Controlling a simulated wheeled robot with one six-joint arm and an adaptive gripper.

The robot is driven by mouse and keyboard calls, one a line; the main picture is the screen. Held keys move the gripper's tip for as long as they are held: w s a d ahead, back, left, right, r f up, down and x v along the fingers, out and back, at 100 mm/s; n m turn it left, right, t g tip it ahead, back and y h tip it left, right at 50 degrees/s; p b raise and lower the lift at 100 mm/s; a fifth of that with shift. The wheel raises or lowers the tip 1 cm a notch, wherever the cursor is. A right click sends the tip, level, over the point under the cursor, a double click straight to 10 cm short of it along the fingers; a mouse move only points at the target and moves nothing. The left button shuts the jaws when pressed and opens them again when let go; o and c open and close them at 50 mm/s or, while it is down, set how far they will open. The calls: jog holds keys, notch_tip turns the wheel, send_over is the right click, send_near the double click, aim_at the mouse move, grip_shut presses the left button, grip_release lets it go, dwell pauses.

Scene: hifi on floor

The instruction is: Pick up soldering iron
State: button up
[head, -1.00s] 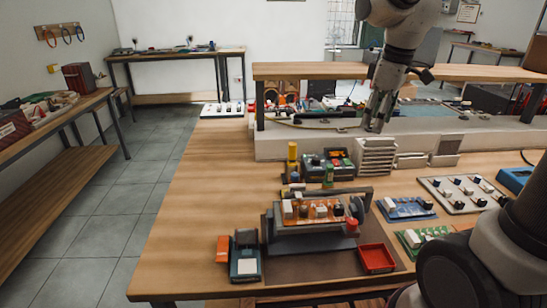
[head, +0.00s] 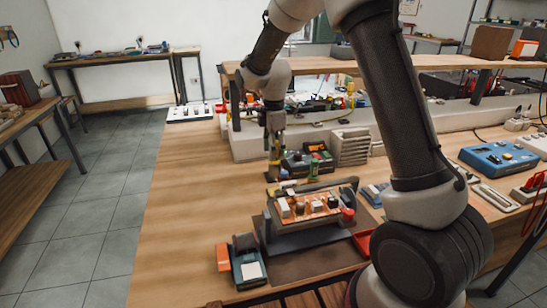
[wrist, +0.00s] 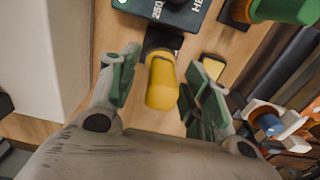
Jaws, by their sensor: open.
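A yellow handle (wrist: 161,82) with a black end, which looks like the soldering iron, stands beside a dark station (wrist: 185,8) with white lettering in the wrist view. My gripper (wrist: 164,66) is open, with one green-padded finger on each side of the handle and gaps showing. In the head view my gripper (head: 274,165) points down just left of the dark station (head: 312,161). The gripper largely hides the yellow handle there.
A green cylinder (wrist: 286,10) stands close on the right in the wrist view. A circuit board in a holder (head: 308,208) and a red tray (head: 362,241) are nearer the front. A pale ledge (head: 246,148) rises behind. The bench's left side is clear.

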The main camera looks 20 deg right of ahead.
jog(key=shift+f, duration=0.8)
jog(key=c, duration=1)
notch_tip(320, 180, up, 10)
jog(key=shift+r, duration=0.1)
